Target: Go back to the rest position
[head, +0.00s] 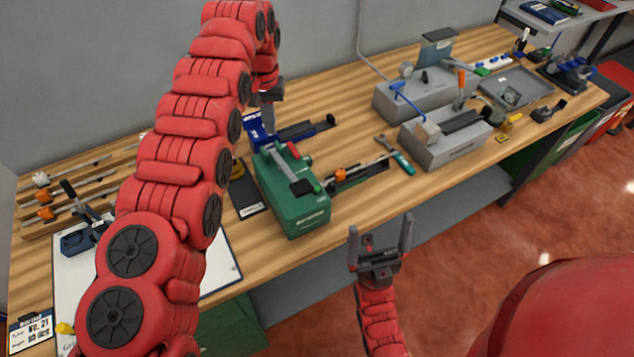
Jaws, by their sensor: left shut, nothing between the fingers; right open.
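My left arm rises from the lower left and bends over the bench.
The wooden bench (345,130) holds a grey machine (445,145) and a tray (515,85) toward the right. A wrench-like tool with a teal handle (403,163) lies near the middle. A white sheet (222,265) and wooden racks (100,165) are at left.

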